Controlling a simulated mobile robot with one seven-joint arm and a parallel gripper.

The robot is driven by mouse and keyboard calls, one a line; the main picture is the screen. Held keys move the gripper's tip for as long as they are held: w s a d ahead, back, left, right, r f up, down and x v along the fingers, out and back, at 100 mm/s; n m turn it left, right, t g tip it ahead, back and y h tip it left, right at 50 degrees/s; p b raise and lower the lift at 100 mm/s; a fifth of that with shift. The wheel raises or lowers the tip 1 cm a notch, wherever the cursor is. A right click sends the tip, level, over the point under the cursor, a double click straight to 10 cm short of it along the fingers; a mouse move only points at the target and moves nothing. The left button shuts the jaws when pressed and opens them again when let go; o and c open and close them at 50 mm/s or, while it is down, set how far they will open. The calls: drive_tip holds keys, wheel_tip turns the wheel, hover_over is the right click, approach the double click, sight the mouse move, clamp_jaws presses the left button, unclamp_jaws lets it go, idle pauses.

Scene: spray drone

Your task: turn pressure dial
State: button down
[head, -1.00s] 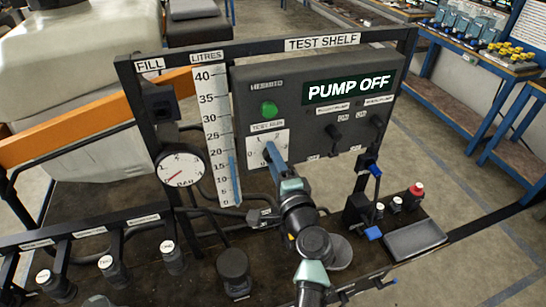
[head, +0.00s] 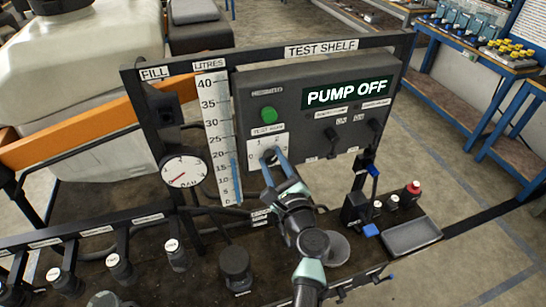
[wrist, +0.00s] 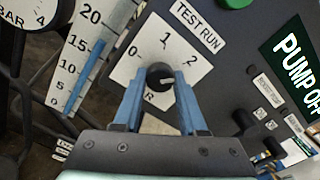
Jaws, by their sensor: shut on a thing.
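The pressure dial is a black round knob (wrist: 159,76) on a white plate (wrist: 185,50) marked 0, 1 and 2, under a TEST RUN label. In the wrist view my gripper (wrist: 158,86) has its two blue fingers on either side of the knob, shut on it. A pale mark shows on the lower right of the knob's face. In the head view the gripper (head: 272,158) reaches up to the plate (head: 281,147) and hides much of the knob. A round BAR gauge (head: 184,171) hangs to the left, its red needle pointing lower left.
The dark panel (head: 315,110) carries a green button (head: 268,115), a PUMP OFF display (head: 346,92) and black switches at right. A litre scale (head: 219,140) stands left of it. Bottles (head: 412,190) and a grey tray (head: 412,236) sit on the shelf at right.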

drive_tip(key=m+p, duration=0.2)
drive_tip(key=m, duration=0.2)
drive_tip(key=shift+m, duration=0.3)
drive_tip(key=shift+a+f+m+p, duration=0.1)
drive_tip(key=shift+m+p, duration=1)
drive_tip(key=shift+m, duration=1.5)
drive_tip(key=shift+c, duration=2.3)
unclamp_jaws()
drive_tip(key=shift+s, duration=0.1)
drive_tip(key=v, duration=1.3)
